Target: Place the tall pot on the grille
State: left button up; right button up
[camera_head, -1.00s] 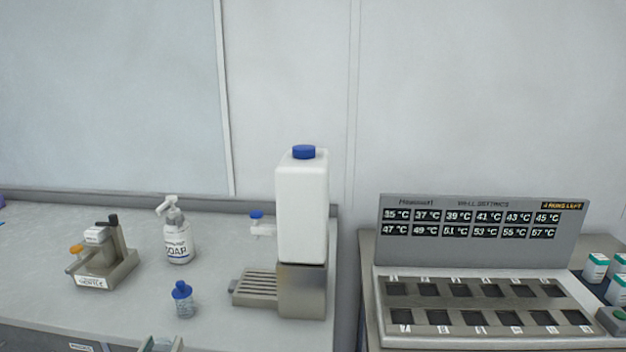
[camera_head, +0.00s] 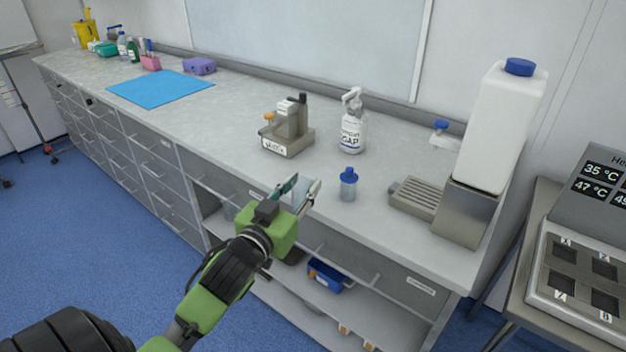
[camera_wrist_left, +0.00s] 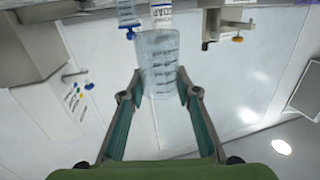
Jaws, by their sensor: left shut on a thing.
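My left gripper (camera_head: 296,194) is shut on a translucent pot (camera_wrist_left: 160,62) with markings down its side, which shows clearly between the fingers in the left wrist view. In the head view the pot (camera_head: 302,191) is mostly hidden by the fingers. It is at the counter's front edge. The grille (camera_head: 416,198) is the slatted grey tray at the front of a dispenser with a white tank (camera_head: 500,125). The grille is bare and lies to the right of my left gripper. My right gripper is not in view.
A blue-capped small bottle (camera_head: 348,185) stands between my left gripper and the grille. A soap bottle (camera_head: 353,133) and a grey device (camera_head: 288,140) stand behind. A blue mat (camera_head: 160,87) lies farther left. A heater unit (camera_head: 590,265) is at the right.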

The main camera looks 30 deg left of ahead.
pick_arm(q)
jog(key=w+a+r+n+y, duration=0.1)
jog(key=w+a+r, duration=0.1)
jog(key=a+r, duration=0.4)
jog(key=shift+a+r+y, duration=0.25)
jog(key=shift+a+y, duration=0.05)
jog(key=shift+a, duration=0.5)
jog(key=w+f, duration=0.3)
jog(key=w, duration=0.1)
jog(key=w+f, duration=0.3)
jog(key=w, duration=0.2)
jog(key=w+f, duration=0.3)
jog(key=w, duration=0.1)
jog(key=shift+w+a+f+p, duration=0.1)
jog(key=shift+w+a+p, duration=0.1)
jog(key=shift+a+p, duration=0.2)
jog(key=f, duration=0.1)
jog(key=f+p, duration=0.1)
jog(key=f, duration=0.1)
jog(key=shift+w, duration=0.35)
jog(key=shift+f, duration=0.15)
